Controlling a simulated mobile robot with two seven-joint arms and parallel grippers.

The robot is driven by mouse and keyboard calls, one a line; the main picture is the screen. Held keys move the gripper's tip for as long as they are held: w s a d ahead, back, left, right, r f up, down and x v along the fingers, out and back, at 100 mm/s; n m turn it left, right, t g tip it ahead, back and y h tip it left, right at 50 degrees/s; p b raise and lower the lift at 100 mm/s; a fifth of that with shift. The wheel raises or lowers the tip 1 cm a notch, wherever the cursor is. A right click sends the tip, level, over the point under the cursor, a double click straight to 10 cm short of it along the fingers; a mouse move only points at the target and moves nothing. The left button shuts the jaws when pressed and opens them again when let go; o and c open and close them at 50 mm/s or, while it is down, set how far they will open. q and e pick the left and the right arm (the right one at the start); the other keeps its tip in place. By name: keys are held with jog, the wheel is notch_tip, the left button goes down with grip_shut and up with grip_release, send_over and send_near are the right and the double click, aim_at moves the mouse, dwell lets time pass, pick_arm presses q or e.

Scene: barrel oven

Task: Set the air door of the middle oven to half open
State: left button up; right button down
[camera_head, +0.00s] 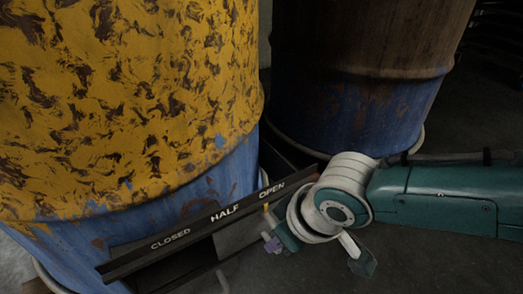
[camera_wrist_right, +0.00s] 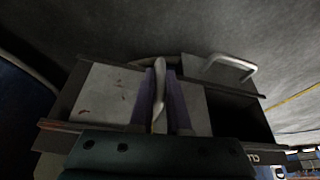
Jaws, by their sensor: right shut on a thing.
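The middle oven appears to be the yellow and blue barrel (camera_head: 120,100) filling the left of the head view. A dark rail (camera_head: 140,262) along its base reads CLOSED, HALF and OPEN. Below the rail a grey sliding plate (camera_head: 238,236) covers the stretch from about HALF towards OPEN. A dark gap (camera_head: 192,262) shows on the CLOSED side. A small yellow mark (camera_head: 266,207) is near the word OPEN. My right gripper (camera_wrist_right: 160,98) is shut on the air door handle (camera_wrist_right: 159,85), a light metal bar between its purple pads, with the grey plate (camera_wrist_right: 105,95) behind. My left gripper is out of view.
A second bent metal handle (camera_wrist_right: 235,65) stands beside the dark gap; its rod also shows low in the head view (camera_head: 222,281). Another brown and blue barrel (camera_head: 355,105) stands behind my right arm. Dark floor (camera_head: 440,265) is free at the lower right.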

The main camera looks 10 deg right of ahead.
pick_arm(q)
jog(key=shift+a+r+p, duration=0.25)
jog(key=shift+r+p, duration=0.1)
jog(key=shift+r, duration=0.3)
pick_arm(e)
jog(key=s+a, duration=0.2)
jog(key=a, duration=0.4)
jog(key=shift+s, duration=0.15)
jog(key=c, duration=0.9)
grip_release()
pick_arm(q)
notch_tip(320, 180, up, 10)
jog(key=p, duration=1)
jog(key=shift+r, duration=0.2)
pick_arm(e)
jog(key=shift+v, duration=4.95)
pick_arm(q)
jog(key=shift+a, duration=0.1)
